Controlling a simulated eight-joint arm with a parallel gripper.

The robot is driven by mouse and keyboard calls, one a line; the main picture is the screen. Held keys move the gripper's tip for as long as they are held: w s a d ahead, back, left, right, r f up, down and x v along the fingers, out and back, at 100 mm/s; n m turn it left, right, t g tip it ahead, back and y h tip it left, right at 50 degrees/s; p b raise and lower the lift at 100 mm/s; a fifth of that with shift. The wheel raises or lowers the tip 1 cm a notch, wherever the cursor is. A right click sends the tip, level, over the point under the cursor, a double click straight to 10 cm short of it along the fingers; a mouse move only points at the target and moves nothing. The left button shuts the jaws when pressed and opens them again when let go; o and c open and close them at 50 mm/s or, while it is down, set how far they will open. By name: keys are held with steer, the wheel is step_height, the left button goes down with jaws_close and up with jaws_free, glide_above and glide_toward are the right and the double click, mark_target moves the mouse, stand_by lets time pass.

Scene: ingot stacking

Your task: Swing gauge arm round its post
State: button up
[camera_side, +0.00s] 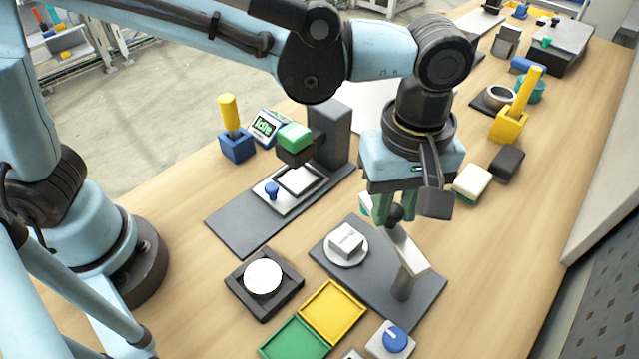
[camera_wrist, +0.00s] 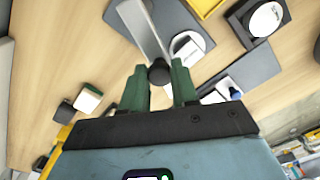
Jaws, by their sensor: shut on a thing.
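The gauge arm (camera_side: 410,252) is a light grey bar on an upright post (camera_side: 402,286) at the right of a dark base plate (camera_side: 325,258). Its black knob (camera_side: 394,213) is at the end away from the post. My gripper (camera_side: 394,206) points down with its green fingers shut on this knob. In the wrist view the knob (camera_wrist: 159,72) sits between the fingertips, and the bar (camera_wrist: 144,28) runs away from it. A pale ingot (camera_side: 346,239) rests on a round white pad (camera_side: 345,259) on the same plate. The bar is beside the pad, not over it.
A yellow tray (camera_side: 333,312), a green tray (camera_side: 294,341) and a black-framed white disc (camera_side: 263,278) lie left of the plate. A press-like stand (camera_side: 329,130) is behind. White (camera_side: 472,184) and black (camera_side: 508,162) blocks lie right. Bare wood is free further right.

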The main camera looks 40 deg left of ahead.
steer(key=shift+s+a, duration=0.1)
steer(key=shift+s, duration=1)
steer(key=o, duration=0.5)
steer(key=shift+a, duration=0.1)
steer(key=shift+r, duration=3)
steer(key=shift+w+a, duration=0.1)
